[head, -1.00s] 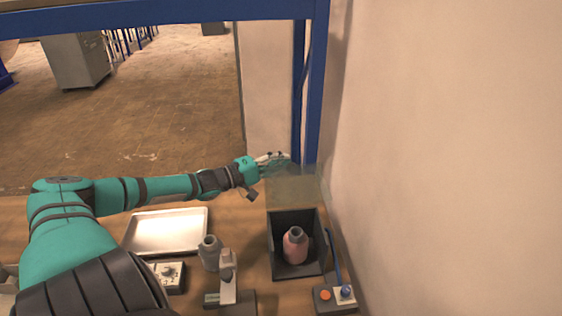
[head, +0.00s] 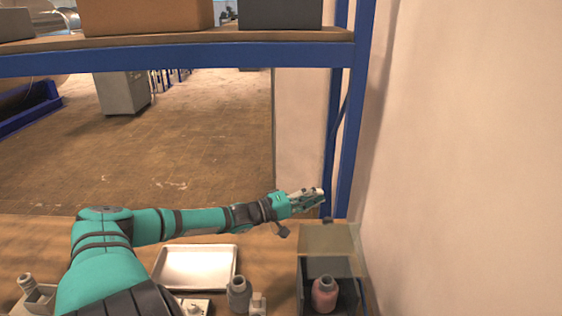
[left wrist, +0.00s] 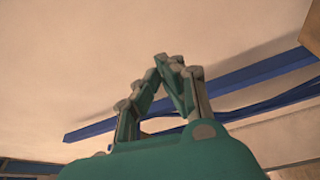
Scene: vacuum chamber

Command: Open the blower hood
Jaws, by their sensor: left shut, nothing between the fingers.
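The blower hood is a dark open box with a translucent greenish lid panel (head: 328,238). The lid stands raised at the back of the box (head: 304,288), and the box's upper opening is uncovered. A pink bottle with a grey neck (head: 324,294) stands inside. My left gripper (head: 320,193) is shut and empty, just above the lid's upper edge, and appears apart from it. In the left wrist view its fingers (left wrist: 167,62) meet at the tips against a pale wall. My right gripper is not in view.
A metal tray (head: 196,266) and a grey bottle (head: 238,293) are left of the box on the wooden table. A blue frame post (head: 352,130) and a pale wall (head: 470,160) are close on the right. A loaded shelf (head: 180,58) spans above.

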